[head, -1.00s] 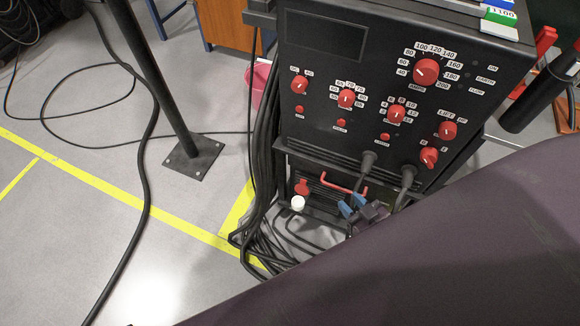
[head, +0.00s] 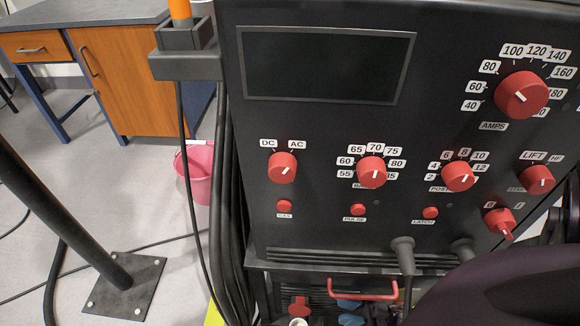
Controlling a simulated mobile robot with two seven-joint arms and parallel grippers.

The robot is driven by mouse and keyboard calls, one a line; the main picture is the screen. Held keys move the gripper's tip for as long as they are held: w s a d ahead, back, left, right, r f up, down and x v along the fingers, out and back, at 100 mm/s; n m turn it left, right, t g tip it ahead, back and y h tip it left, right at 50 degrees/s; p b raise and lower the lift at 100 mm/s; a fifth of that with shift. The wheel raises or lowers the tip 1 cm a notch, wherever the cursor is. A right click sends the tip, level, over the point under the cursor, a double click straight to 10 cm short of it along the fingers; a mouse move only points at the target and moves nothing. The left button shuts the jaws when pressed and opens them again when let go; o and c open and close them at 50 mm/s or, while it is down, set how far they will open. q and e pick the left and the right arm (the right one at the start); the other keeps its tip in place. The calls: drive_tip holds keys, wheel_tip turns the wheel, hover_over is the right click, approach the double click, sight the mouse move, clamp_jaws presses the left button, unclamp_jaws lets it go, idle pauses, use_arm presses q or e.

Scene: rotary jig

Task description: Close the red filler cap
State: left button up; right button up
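The red filler cap (head: 299,305) is low on the dark machine in the head view, under the control panel. It appears raised above a pale filler neck (head: 298,322), which the bottom edge of the picture cuts off. My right gripper (head: 349,312) is just right of the cap and apart from it, below a red bar handle. Its two blue fingertips show with a gap between them and nothing in it. My dark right arm covers the lower right corner. My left gripper is not in view.
The control panel (head: 330,225) with red knobs fills the right. A red bar handle (head: 363,290) is above my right gripper. Cables hang along the machine's left side.

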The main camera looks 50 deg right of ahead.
sight(300, 307)
drive_tip(key=x, duration=1)
drive_tip(key=shift+w+a+r, duration=0.15)
drive_tip(key=shift+a, duration=0.1)
clamp_jaws()
